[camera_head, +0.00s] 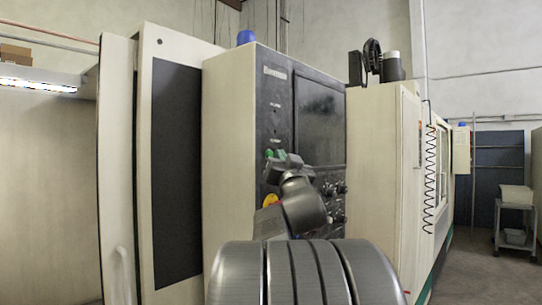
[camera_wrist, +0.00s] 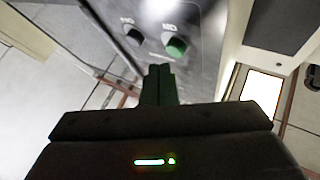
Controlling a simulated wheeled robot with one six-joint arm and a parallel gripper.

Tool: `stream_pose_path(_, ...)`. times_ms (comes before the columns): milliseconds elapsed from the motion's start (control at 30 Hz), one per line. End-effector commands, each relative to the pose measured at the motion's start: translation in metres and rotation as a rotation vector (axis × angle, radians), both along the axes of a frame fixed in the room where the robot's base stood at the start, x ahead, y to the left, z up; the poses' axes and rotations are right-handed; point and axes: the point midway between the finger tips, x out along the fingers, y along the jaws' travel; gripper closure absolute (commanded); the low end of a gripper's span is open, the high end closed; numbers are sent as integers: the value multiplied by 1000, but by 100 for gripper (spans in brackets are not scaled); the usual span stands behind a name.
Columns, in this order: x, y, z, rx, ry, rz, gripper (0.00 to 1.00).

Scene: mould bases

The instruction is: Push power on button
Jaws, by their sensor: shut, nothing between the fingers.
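The black control panel (camera_head: 277,100) is on the front of a pale machine cabinet. In the wrist view, a green button (camera_wrist: 175,46) sits on the grey panel face, with a dark button (camera_wrist: 134,34) to its left. Labels above them are only partly legible. My gripper (camera_wrist: 160,68) is shut and empty, its fingertips just below the green button in the picture; whether they touch it I cannot tell. In the head view my gripper (camera_head: 272,162) is at the panel's left side, and a green button (camera_head: 268,153) shows by its tip.
A yellow-and-red knob (camera_head: 271,200) is lower on the panel, close to my arm. Dark knobs (camera_head: 333,189) are to the right, below a dark screen (camera_head: 320,115). A cart (camera_head: 515,222) stands far right on open floor.

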Motion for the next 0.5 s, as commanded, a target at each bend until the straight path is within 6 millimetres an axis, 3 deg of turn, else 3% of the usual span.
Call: stream_pose_path(500,5,7,-1,1,0,0,100)
